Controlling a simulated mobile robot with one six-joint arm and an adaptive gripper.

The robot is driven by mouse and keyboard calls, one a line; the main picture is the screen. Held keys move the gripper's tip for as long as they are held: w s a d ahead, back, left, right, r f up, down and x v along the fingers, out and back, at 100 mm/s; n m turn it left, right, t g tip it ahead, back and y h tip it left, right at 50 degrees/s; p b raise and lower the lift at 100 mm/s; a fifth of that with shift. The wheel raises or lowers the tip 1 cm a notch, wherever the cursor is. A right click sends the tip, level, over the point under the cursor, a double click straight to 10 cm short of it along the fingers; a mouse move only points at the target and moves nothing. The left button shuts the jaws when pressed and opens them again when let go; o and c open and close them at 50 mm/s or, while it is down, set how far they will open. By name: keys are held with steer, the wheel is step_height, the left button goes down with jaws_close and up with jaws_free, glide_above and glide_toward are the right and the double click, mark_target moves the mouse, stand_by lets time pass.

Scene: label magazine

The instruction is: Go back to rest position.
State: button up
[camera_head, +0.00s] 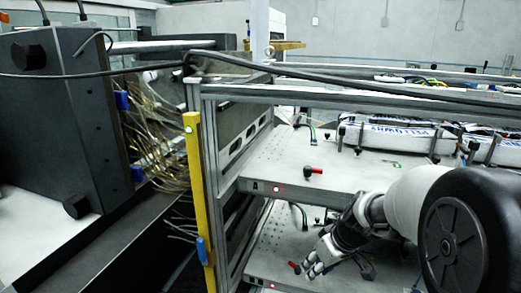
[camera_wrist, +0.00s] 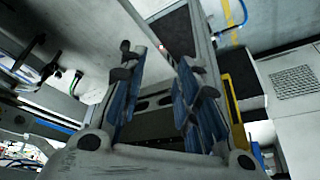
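My gripper (camera_head: 318,262) is at the lower right of the head view, at the end of my white and grey arm. It hangs in front of the rack's lower shelf (camera_head: 280,240), close to a red-handled lever (camera_head: 294,267). I cannot tell whether it touches the shelf or the lever. In the wrist view, the two blue-padded fingers of my gripper (camera_wrist: 158,75) stand apart with nothing between them. Part of the lower shelf is hidden behind my arm.
The metal rack's upper shelf (camera_head: 262,168) carries white label packs (camera_head: 395,135) and another red lever (camera_head: 313,172). A yellow post (camera_head: 200,190) stands at the rack's left front. A dark machine (camera_head: 85,110) with loose wires stands left. A black cable crosses above the rack.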

steer(key=s+a+r+m+h, duration=0.1)
steer(key=s+r, duration=0.4)
steer(key=s, duration=0.2)
steer(key=s+a+r+m, duration=0.1)
steer(key=s+r, duration=0.4)
steer(key=s, duration=0.3)
steer(key=s+d+m+h, duration=0.1)
steer(key=s+m, duration=0.2)
steer(key=s, duration=0.9)
steer(key=shift+s+d+r+t+h, duration=0.2)
steer(key=shift+t+h, duration=0.1)
steer(key=shift+t, duration=0.1)
steer(key=shift+o, duration=0.4)
